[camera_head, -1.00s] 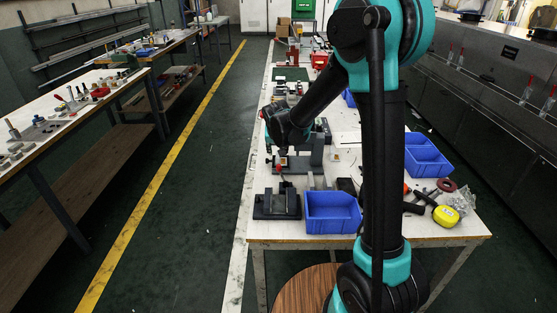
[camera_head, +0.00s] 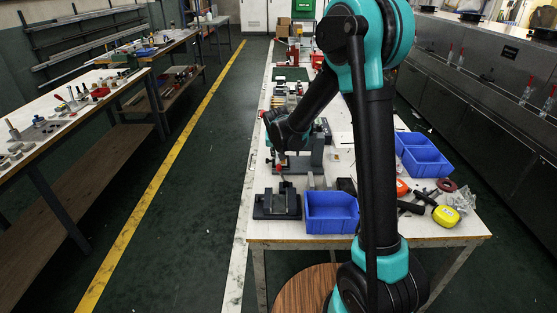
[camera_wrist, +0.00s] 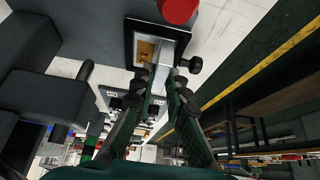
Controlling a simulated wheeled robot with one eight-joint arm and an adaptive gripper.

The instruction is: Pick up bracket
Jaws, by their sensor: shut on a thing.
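In the wrist view a pale silver bracket (camera_wrist: 167,54) stands in a black-rimmed fixture (camera_wrist: 131,41) with a yellow-orange patch beside it. My gripper (camera_wrist: 161,88) is shut on the bracket, with one dark finger on each side. Whether the bracket still touches the fixture I cannot tell. In the head view my gripper (camera_head: 281,158) points down over the left side of the long workbench (camera_head: 257,206), in front of a grey device (camera_head: 311,158). The bracket is too small or hidden to make out there.
A black fixture (camera_head: 277,204) and a blue bin (camera_head: 332,212) stand at the near end of the bench. Another blue bin (camera_head: 424,161), a yellow tape measure (camera_head: 446,216) and loose tools lie at the right. A red cylinder (camera_wrist: 178,10) is close to the bracket.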

